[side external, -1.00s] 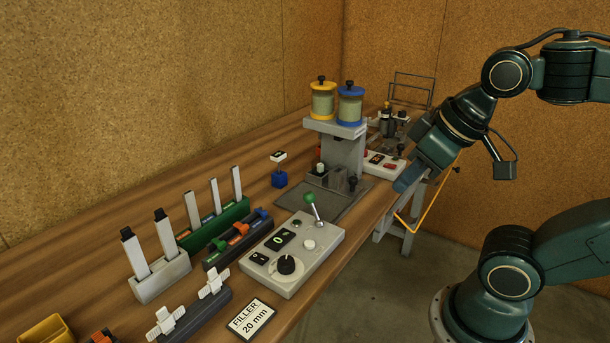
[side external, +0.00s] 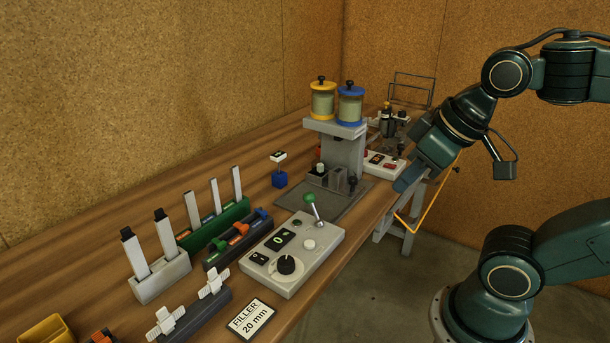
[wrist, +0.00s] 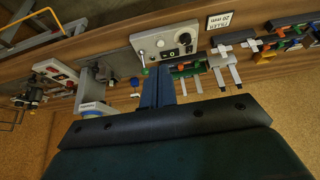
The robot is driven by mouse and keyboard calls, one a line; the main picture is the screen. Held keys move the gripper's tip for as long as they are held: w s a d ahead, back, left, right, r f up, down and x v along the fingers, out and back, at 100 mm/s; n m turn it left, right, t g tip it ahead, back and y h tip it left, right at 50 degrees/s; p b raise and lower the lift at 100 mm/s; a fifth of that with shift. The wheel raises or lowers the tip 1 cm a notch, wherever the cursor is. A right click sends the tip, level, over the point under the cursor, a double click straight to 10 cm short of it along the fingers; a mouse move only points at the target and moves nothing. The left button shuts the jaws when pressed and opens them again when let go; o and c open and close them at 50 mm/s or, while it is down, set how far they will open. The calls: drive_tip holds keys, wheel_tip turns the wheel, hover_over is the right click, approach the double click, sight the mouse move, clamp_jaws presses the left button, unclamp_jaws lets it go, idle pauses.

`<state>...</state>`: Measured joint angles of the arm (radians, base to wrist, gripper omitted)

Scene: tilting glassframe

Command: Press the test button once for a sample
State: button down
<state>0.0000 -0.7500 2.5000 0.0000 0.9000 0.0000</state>
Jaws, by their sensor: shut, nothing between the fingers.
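A grey control box (side external: 325,255) sits on the bench in the side view, with a black dial (side external: 286,265), small displays, a lever with a green knob (side external: 309,198), a white round button (side external: 308,244) and a small green button (side external: 297,223). I cannot read which is the test button. In the wrist view the box (wrist: 150,42) lies beyond the fingers. My gripper (side external: 402,186) is at the bench's right edge, apart from the box. Its blue fingers are together and empty in the wrist view (wrist: 158,80).
A dispenser stand (side external: 343,150) with yellow and blue-banded jars is behind the box. A second white box with red parts (side external: 384,163) is near my gripper. Racks of strips (side external: 160,275) and a "FILLER 20 mm" card (side external: 250,318) are at the left and front.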

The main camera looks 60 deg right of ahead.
drive_tip(key=shift+w, duration=0.1)
idle(0.4)
drive_tip(key=n+g+y, duration=0.2)
drive_tip(key=n+y, duration=0.2)
drive_tip(key=y, duration=0.4)
hover_over(314, 241)
wheel_tip(314, 241, down, 11)
drive_tip(key=shift+f, duration=0.2)
drive_tip(key=shift+f, duration=0.2)
idle(0.4)
drive_tip(key=shift+f, duration=4.2)
